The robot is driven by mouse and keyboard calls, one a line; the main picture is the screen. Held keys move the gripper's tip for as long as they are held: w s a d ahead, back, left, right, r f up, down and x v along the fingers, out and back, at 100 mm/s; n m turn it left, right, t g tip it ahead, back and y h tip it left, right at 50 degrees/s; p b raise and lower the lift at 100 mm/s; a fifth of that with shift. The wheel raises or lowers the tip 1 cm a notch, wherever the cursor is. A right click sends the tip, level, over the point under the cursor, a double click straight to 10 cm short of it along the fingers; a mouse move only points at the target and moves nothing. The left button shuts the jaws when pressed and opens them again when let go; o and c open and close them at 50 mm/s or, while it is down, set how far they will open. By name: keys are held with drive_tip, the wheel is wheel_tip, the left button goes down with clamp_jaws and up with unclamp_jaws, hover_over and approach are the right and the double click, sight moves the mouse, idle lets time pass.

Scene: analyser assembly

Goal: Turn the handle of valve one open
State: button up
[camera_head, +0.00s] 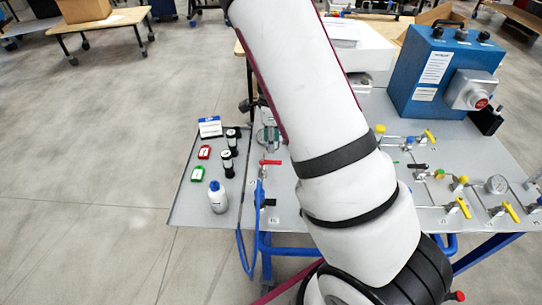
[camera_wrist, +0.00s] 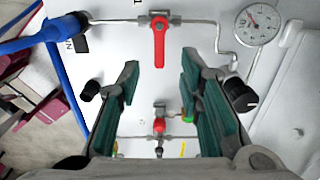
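A valve with a red lever handle (camera_wrist: 159,45) sits on a horizontal metal pipe at the top of the wrist view. The handle lies across the pipe, pointing down in the picture. The free end of the handle shows between the fingertips in the picture; I see no contact.
A pressure gauge (camera_wrist: 257,25) stands at the upper right of the wrist view. A blue hose (camera_wrist: 66,80) runs down the left. A smaller red fitting (camera_wrist: 159,125) lies lower between the fingers. A white bottle (camera_head: 217,197) and a blue box (camera_head: 440,72) stand on the grey table (camera_head: 200,220).

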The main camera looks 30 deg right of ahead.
sight(271, 161)
wheel_tip(271, 161, down, 7)
drive_tip(key=shift+f, duration=0.15)
idle(0.4)
clamp_jaws()
